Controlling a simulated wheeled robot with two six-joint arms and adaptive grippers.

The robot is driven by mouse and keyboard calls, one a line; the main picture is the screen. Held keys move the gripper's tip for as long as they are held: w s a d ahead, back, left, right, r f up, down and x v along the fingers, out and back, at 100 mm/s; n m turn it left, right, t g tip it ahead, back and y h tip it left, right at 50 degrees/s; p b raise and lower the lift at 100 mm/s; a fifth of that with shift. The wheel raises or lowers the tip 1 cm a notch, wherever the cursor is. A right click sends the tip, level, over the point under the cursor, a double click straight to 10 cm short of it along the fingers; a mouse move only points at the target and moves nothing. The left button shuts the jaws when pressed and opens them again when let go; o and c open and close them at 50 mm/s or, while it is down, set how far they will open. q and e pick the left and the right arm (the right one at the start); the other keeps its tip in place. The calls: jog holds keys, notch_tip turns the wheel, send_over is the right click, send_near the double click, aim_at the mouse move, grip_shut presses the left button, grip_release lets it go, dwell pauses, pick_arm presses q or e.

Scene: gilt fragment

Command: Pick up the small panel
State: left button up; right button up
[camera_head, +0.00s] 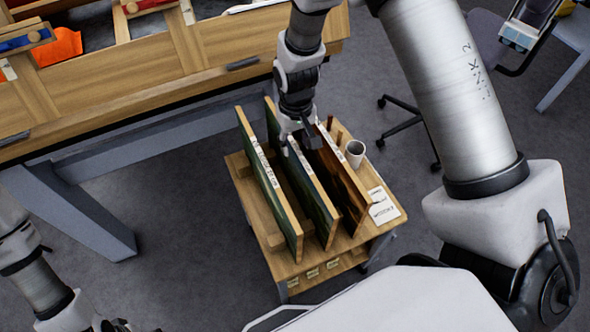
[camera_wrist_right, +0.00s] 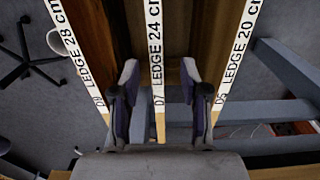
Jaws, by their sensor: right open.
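Three upright panels stand side by side on a low wooden stand: a left panel (camera_head: 271,190), a middle panel (camera_head: 318,205) and a right panel (camera_head: 350,195). In the right wrist view their top edges read LEDGE 28 cm (camera_wrist_right: 77,45), LEDGE 24 cm (camera_wrist_right: 154,40) and LEDGE 20 cm (camera_wrist_right: 238,45). I cannot tell which one is the small panel. My right gripper (camera_head: 298,140) is open at the panels' far ends; its fingers (camera_wrist_right: 159,80) appear on either side of the 24 cm edge, with no visible grip. Only a dark bit of my left gripper (camera_head: 115,326) may show at the bottom edge.
The low stand (camera_head: 292,272) carries a pale cup (camera_head: 355,152) and white cards (camera_head: 383,207) right of the panels. A large wooden workbench (camera_head: 110,78) is close behind on the left. A wheeled chair (camera_head: 410,110) stands beyond; grey floor (camera_head: 195,200) is free left of the stand.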

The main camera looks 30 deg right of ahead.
aim_at(297, 149)
jog(key=f, duration=0.3)
jog(key=shift+w+d+f, duration=0.15)
jog(key=shift+d+f, duration=0.15)
jog(key=shift+f, duration=0.05)
jog(key=shift+a+r, duration=0.1)
jog(key=shift+a, duration=0.05)
jog(key=shift+c, duration=0.7)
grip_shut()
jog(key=shift+r, duration=0.15)
